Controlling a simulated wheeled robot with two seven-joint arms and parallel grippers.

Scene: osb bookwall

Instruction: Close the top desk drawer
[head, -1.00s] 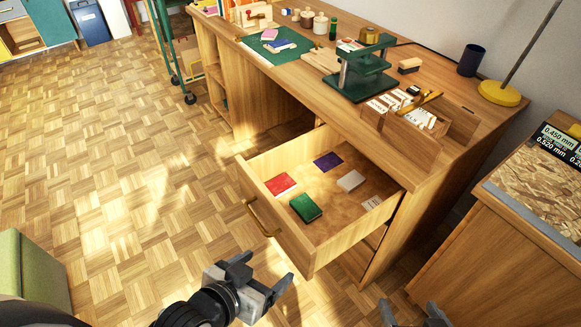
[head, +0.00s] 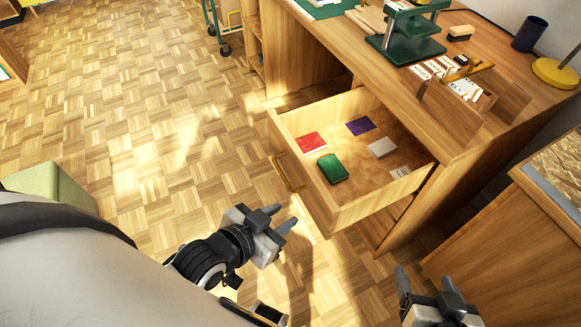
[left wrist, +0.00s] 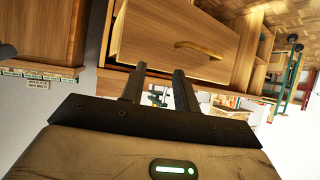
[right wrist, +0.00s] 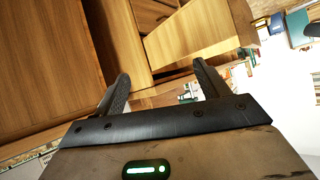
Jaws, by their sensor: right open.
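The top desk drawer (head: 336,217) is pulled far out of the wooden desk (head: 470,150). Its brass handle (head: 287,173) is on the front panel. Inside lie a red item (head: 311,142), a green box (head: 332,168), a purple item (head: 360,125) and a white item (head: 381,148). My left gripper (head: 279,218) is open and empty, in front of the drawer and apart from it. The drawer front also shows in the left wrist view (left wrist: 160,35). My right gripper (head: 425,283) is open and empty, right of the drawer. The drawer shows in the right wrist view (right wrist: 200,30).
A green press (head: 405,45) and a wooden card box (head: 455,100) stand on the desk top. A wooden cabinet (head: 500,235) stands at the right, near my right gripper. The parquet floor (head: 130,130) left of the drawer is clear.

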